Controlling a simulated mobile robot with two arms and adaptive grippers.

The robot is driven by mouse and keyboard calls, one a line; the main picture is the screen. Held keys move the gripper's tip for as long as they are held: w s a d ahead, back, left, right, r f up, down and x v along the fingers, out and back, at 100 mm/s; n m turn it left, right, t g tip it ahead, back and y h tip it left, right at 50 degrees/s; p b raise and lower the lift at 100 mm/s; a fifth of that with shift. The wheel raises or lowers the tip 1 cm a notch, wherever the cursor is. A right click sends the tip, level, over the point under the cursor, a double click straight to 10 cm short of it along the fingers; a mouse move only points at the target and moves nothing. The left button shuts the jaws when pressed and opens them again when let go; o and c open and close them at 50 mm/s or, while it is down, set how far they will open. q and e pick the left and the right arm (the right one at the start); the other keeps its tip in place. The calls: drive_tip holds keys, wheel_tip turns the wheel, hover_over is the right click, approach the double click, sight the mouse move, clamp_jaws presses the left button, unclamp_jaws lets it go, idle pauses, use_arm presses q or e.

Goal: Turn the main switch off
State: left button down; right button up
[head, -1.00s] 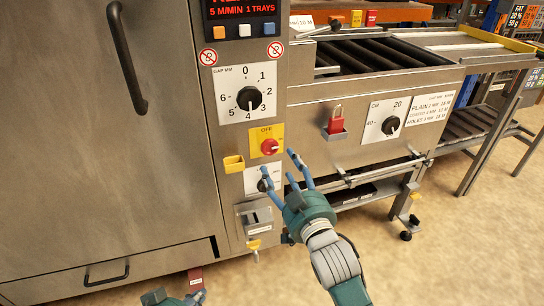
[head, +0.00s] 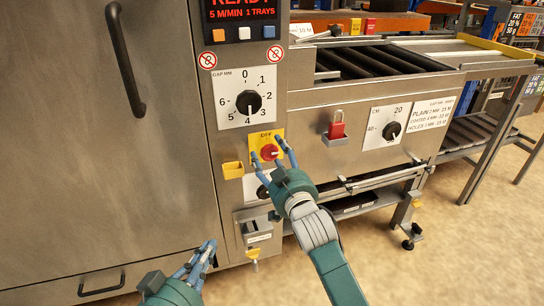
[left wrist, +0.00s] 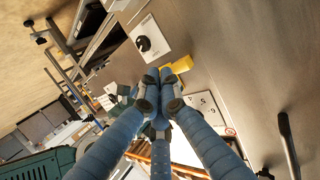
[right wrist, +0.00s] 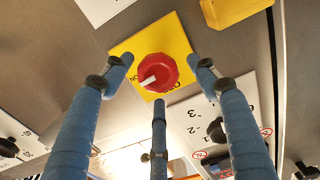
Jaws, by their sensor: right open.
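The main switch (head: 268,152) is a red knob on a yellow plate, on the machine's front panel. In the right wrist view the knob (right wrist: 160,70) has a white pointer turned towards the ON mark; OFF is on another side. My right gripper (head: 272,158) is open in front of it. Its three fingertips (right wrist: 160,75) are spread around the knob's outline; I cannot tell whether any touches. My left gripper (head: 210,248) is low at the panel's left; its fingertips are together in the left wrist view (left wrist: 160,78), with nothing seen between them.
The gap dial (head: 248,103) is above the switch, and a yellow holder (head: 233,169) is to its left. A red padlock (head: 336,128) hangs to the right. Another dial (head: 391,130) is further right. A door handle (head: 125,60) stands out at the left.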

drive_tip(key=shift+c, duration=0.3)
drive_tip(key=shift+r, duration=0.1)
drive_tip(key=c, duration=1.1)
